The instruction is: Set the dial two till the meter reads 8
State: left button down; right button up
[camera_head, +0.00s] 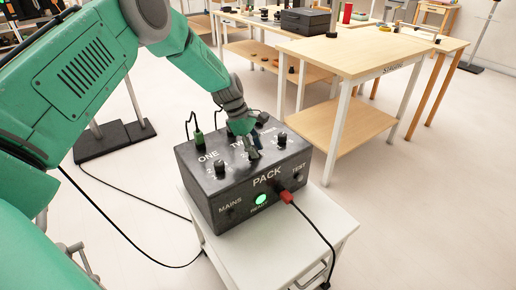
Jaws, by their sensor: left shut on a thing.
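A dark box marked PACK (196,183) stands on a small white cart (318,232). Its top bears labels ONE and TWO, and a third that is partly hidden. My left gripper (254,152) reaches down onto the box top at the label TWO and is shut on the middle dial, which its fingers mostly hide. The dial of ONE (220,167) and the right-hand dial (281,140) stand free on either side. I cannot make out a meter reading. My right gripper is not in view.
A green lamp (261,200) glows on the box front. Black leads (198,136) rise behind the box. A wooden table (350,55) stands behind right. Floor around the cart is mostly clear.

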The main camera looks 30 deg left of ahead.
pick_arm(q)
jog(key=m, duration=0.1)
jog(key=a+m+g, duration=0.1)
jog(key=shift+s+a+f+m, duration=0.15)
jog(key=shift+f+m, duration=0.1)
jog(key=shift+m, duration=0.05)
jog(key=m+g, duration=0.1)
jog(key=m, duration=0.1)
jog(key=shift+m+b, duration=0.3)
jog(key=m+g+b, duration=0.1)
jog(key=m, duration=0.2)
jog(key=m+g+y+b, duration=0.1)
jog(key=m, duration=0.2)
jog(key=shift+r, duration=0.1)
jog(key=m+g+y+b, duration=0.1)
jog(key=m, duration=0.3)
jog(key=shift+r, duration=0.1)
jog(key=m+y, duration=0.1)
jog(key=m, duration=0.1)
jog(key=shift+r+m, duration=0.1)
jog(key=shift+m, duration=0.2)
jog(key=shift+m+g+y, duration=0.3)
jog(key=shift+m+y, duration=0.2)
jog(key=shift+m, duration=0.3)
jog(key=shift+w, duration=0.25)
jog(key=shift+s+f, duration=0.15)
jog(key=shift+f, duration=0.1)
